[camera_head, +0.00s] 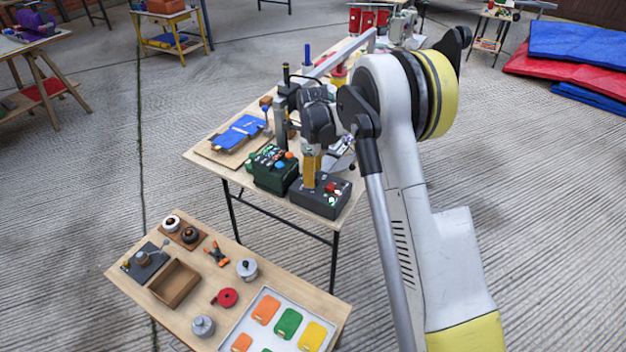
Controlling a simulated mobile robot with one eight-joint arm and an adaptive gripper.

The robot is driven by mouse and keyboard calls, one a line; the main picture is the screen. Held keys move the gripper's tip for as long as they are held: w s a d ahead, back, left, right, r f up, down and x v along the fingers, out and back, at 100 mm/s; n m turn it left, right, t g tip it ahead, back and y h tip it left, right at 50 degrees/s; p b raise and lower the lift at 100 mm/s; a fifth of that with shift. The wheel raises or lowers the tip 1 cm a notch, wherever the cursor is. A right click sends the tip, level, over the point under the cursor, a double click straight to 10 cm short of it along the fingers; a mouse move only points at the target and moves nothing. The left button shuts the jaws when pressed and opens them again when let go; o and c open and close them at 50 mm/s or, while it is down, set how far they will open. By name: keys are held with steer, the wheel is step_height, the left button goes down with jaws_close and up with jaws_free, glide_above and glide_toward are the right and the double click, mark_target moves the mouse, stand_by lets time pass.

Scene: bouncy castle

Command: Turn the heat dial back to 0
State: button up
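My arm reaches over the long wooden table, and my gripper (309,172) points down at a dark grey control box (311,199) at the table's near end. The box has a red knob and small light-coloured controls (332,187) on top. A dark green box (270,180) with several knobs, one orange and one blue, stands just left of it. I cannot make out which control is the heat dial, nor any 0 mark. The gripper's tips are small and partly hidden, so I cannot tell if they touch the box or hold anything.
A blue folded item (238,133) lies on a board left of the boxes. Upright tools and a metal bar stand behind my gripper. A lower table (130,268) in front holds a brown tray (174,284), round knobs and coloured tiles.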

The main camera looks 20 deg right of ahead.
steer(key=shift+f, duration=0.35)
jaws_close()
